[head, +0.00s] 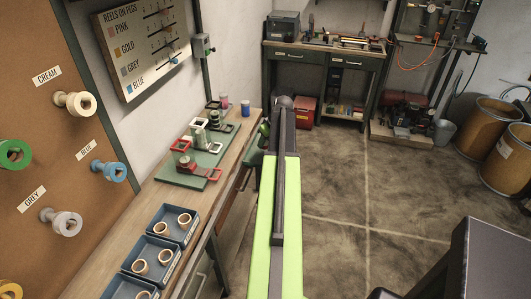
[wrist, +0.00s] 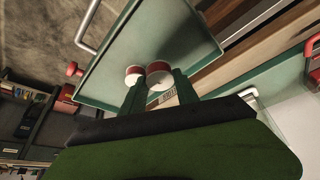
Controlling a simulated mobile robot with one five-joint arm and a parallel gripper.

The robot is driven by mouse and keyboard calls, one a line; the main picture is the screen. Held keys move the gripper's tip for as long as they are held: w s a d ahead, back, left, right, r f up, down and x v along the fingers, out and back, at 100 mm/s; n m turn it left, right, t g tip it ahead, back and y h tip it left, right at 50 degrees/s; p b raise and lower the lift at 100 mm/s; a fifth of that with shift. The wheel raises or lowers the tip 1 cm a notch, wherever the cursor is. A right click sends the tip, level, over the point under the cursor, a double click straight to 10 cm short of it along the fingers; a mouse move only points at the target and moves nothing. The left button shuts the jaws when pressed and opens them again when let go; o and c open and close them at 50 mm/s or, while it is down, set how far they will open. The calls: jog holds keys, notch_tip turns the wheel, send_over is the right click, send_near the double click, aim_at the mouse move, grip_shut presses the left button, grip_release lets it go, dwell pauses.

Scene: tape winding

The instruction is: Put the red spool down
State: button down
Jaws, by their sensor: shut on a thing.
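The red spool (wrist: 158,69) shows in the wrist view with red edges and pale faces, at the tips of my gripper (wrist: 158,88). My gripper's two green fingers are shut on it. Behind the spool is a flat green surface with a metal handle; I cannot tell whether they touch. In the head view the arm reaches forward beside the workbench (head: 150,211), and it hides the spool and fingertips.
Blue trays (head: 152,262) with tan rings stand on the near bench. Pegs on the left board hold several reels (head: 75,102). A second bench (head: 325,52) stands at the back, with a red box (head: 304,110) below.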

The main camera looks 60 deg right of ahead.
aim_at(267, 144)
notch_tip(267, 144, down, 4)
jog(key=b, duration=0.4)
jog(key=shift+f, duration=0.15)
jog(key=shift+r, duration=0.2)
jog(key=shift+f, duration=0.1)
jog(key=c, duration=1.2)
grip_release()
